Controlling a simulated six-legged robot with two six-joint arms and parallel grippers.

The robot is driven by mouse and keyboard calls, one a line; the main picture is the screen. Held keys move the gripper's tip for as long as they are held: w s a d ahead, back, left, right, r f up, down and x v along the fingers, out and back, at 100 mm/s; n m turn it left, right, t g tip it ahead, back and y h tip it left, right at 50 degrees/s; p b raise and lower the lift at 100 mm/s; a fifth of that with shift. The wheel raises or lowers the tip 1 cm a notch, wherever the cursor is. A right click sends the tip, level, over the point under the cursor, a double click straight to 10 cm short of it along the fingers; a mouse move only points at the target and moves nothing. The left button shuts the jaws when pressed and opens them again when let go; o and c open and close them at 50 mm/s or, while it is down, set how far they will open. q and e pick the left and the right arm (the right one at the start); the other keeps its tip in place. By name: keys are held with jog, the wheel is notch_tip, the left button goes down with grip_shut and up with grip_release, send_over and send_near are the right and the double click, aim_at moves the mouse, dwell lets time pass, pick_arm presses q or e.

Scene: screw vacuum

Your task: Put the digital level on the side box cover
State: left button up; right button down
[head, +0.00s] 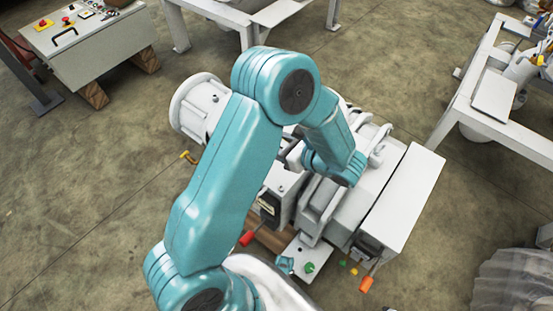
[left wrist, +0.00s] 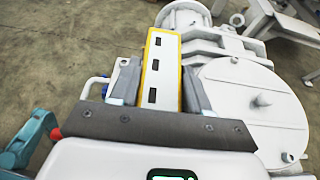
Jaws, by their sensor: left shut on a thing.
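My left gripper (left wrist: 160,88) is shut on the digital level, a long white bar with yellow edges and dark windows (left wrist: 161,62). Its two grey fingers press the level from either side in the left wrist view. In the head view my teal left arm reaches over the machine, and the level cannot be made out there. A long white box on the machine's right side has a flat, bare top (head: 408,195), which seems to be the side box cover. I cannot tell the height of the level above the machine. My right gripper is not in view.
The machine has a round flanged end (head: 200,105) and a large round lid (left wrist: 252,92). Orange (head: 366,284) and red (head: 247,238) handles stick out at its front. A control cabinet (head: 85,35) and white frames (head: 495,95) stand around it. Concrete floor lies clear at left.

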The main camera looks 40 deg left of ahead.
aim_at(277, 163)
pick_arm(q)
jog(key=shift+f+b, duration=0.75)
jog(key=shift+f, duration=2.1)
jog(key=o, duration=1.2)
jog(key=shift+d+r, duration=0.1)
jog(key=shift+r, duration=0.15)
jog(key=p+v, duration=0.2)
jog(key=v, duration=0.9)
jog(key=shift+d, duration=0.3)
jog(key=shift+w+r, duration=0.1)
jog(key=shift+w, duration=0.05)
